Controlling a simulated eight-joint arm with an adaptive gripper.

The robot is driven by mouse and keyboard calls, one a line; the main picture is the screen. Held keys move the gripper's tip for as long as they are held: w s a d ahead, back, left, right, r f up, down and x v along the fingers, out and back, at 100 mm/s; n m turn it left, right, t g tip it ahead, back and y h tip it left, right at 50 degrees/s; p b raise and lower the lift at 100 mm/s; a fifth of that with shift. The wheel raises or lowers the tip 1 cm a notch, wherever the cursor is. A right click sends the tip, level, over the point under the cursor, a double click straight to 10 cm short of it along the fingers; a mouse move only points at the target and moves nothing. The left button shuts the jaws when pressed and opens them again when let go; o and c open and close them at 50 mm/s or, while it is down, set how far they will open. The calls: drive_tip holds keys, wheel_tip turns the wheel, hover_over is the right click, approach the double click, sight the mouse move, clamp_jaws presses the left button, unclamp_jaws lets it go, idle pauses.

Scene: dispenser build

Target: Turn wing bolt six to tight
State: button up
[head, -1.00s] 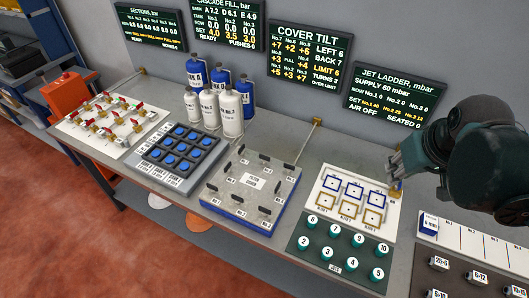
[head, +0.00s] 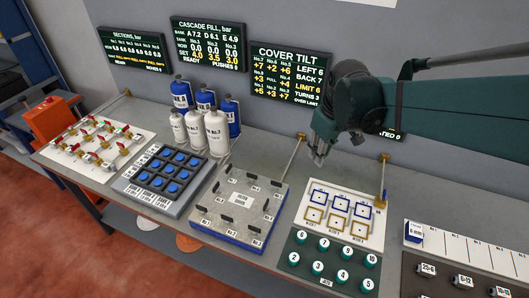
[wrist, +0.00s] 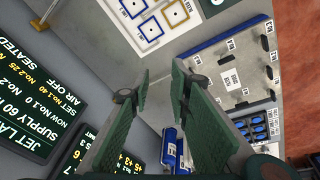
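The cover plate (head: 222,208) is a grey square on a blue base, with several dark upright wing bolts around its rim. Its bolt labels are too small to read, so I cannot tell which is six. The plate also shows in the wrist view (wrist: 212,62), at upper right. My gripper (head: 318,153) is in the air to the right of and above the plate. Its fingers are apart and empty in the wrist view (wrist: 161,68).
White and blue bottles (head: 217,132) stand behind and left of the plate. A blue-button pad (head: 165,176) is to its left. A white card with squares (head: 318,196) and a green knob panel (head: 300,264) are to its right. A thin rod (head: 293,155) rises behind it.

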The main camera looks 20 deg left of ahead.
drive_tip(key=w+a+f+n+g+p, duration=0.1)
drive_tip(key=a+f+n, duration=0.15)
drive_tip(key=a, duration=0.55)
drive_tip(key=w+a+f+n+g+p, duration=0.1)
drive_tip(key=a+f+n, duration=0.1)
drive_tip(key=a+f, duration=0.35)
drive_tip(key=n+h+p, duration=0.1)
drive_tip(key=n, duration=0.1)
approach(252, 177)
drive_tip(key=shift+w+a+r, duration=0.2)
drive_tip(key=shift+w+a, duration=0.05)
drive_tip(key=shift+w, duration=0.15)
drive_tip(key=shift+f, duration=0.2)
drive_tip(key=shift+f, duration=3.7)
clamp_jaws()
